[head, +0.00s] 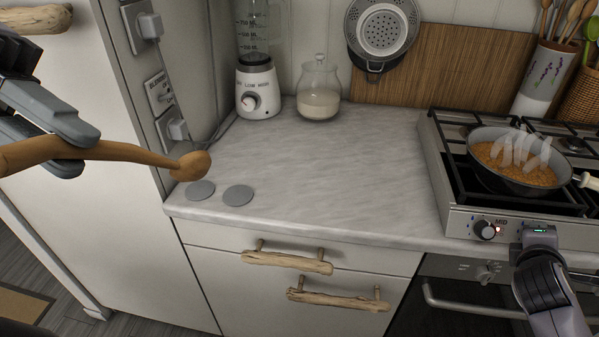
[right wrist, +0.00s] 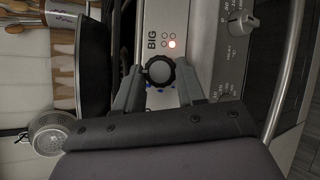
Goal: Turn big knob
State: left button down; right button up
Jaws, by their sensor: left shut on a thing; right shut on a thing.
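The big knob (right wrist: 160,71), dark-rimmed with a grey face, sits on the stove's front panel beside the label BIG in the right wrist view. My right gripper (right wrist: 158,86) is shut on it, one finger on each side. In the head view my right gripper (head: 540,236) is at the stove front and hides the big knob. My left gripper (head: 50,145) is shut on the handle of a wooden spoon (head: 120,152), held up at the left with its bowl over the counter's left edge.
The MID knob (head: 485,229) is left of my right gripper. A steaming pan (head: 515,185) of orange food stands on the stove (head: 455,222). An oven handle (head: 470,308) runs below. A blender (head: 258,90) and glass jar (head: 319,95) stand at the back; the mid counter (head: 330,180) is clear.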

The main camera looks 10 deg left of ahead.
dwell(0.4)
jog(key=shift+d, duration=0.1)
jog(key=o, duration=1)
jog(key=shift+o, duration=0.2)
